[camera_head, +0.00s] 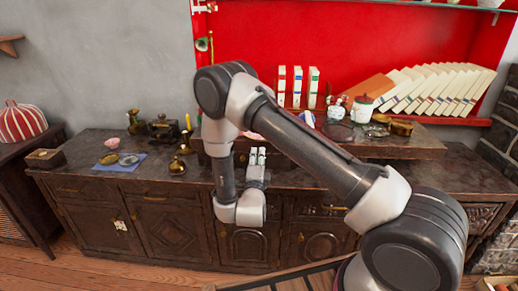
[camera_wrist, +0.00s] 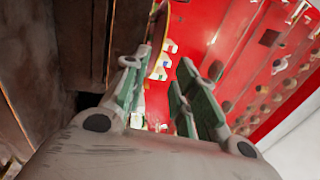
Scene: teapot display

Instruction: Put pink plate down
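A small pink piece (camera_head: 253,135) shows just behind my arm at the raised dark shelf; most of it is hidden, so I cannot tell whether it is the pink plate. My gripper (camera_head: 257,156) is low in front of the dark cabinet, its light fingertips close below that pink piece. In the wrist view my gripper (camera_wrist: 158,92) has its green-padded fingers spread apart, with a clear gap between them. I see no plate between the fingers.
A small pink bowl (camera_head: 113,143) stands on the cabinet top (camera_head: 85,145) at left, near a blue cloth (camera_head: 119,162) with small dishes. Dark pots (camera_head: 163,127) and brass items stand beside it. The raised shelf (camera_head: 400,146) at right holds jars and books.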

